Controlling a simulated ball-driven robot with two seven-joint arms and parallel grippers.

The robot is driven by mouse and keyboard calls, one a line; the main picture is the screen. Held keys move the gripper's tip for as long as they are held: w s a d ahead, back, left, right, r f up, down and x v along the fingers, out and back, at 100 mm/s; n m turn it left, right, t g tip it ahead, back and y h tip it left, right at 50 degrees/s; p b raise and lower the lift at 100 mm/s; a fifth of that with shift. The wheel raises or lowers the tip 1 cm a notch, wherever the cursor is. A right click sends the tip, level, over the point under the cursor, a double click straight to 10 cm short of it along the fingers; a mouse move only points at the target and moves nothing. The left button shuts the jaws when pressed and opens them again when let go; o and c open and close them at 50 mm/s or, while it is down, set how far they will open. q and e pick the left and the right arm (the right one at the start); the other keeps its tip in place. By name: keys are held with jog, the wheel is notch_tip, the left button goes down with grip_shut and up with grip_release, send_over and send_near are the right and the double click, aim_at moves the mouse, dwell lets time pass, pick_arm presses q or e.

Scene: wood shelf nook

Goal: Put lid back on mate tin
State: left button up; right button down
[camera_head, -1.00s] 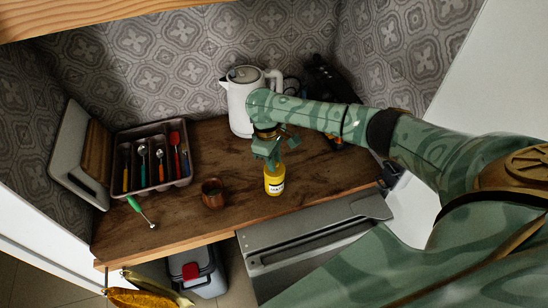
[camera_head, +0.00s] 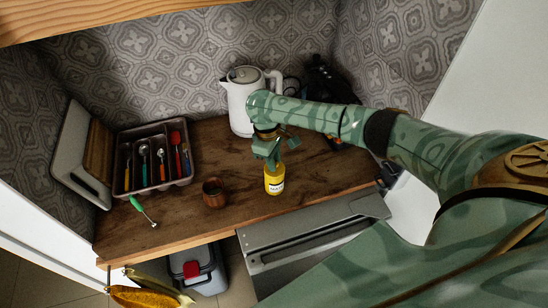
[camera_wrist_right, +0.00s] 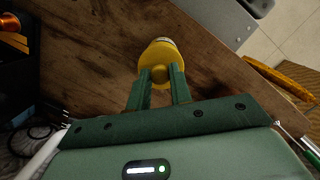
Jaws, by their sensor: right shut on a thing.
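The yellow mate tin (camera_head: 274,182), with a white label, stands upright near the front edge of the wooden counter. My right gripper (camera_head: 268,160) is directly above it. In the right wrist view, the gripper (camera_wrist_right: 162,74) is shut on the small round knob of the yellow lid (camera_wrist_right: 160,53). The lid is over the tin's top, and a sliver of the label shows beyond it. I cannot tell whether the lid is fully seated or slightly raised, since the gripper covers the top in the head view. My left gripper is not in view.
A wooden cup (camera_head: 214,193) stands left of the tin. A green-handled spoon (camera_head: 143,210) lies farther left, by a cutlery tray (camera_head: 121,150). A white kettle (camera_head: 238,108) stands behind my right gripper. The wooden counter (camera_head: 232,225) has clear room around the tin.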

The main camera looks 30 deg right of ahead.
dwell(0.3)
jog(key=c, duration=0.7)
grip_release()
jog(key=shift+r, duration=0.1)
notch_tip(320, 180, up, 7)
jog(key=p, duration=0.9)
jog(key=shift+p, duration=0.3)
grip_shut()
jog(key=shift+f, duration=0.2)
dwell(0.9)
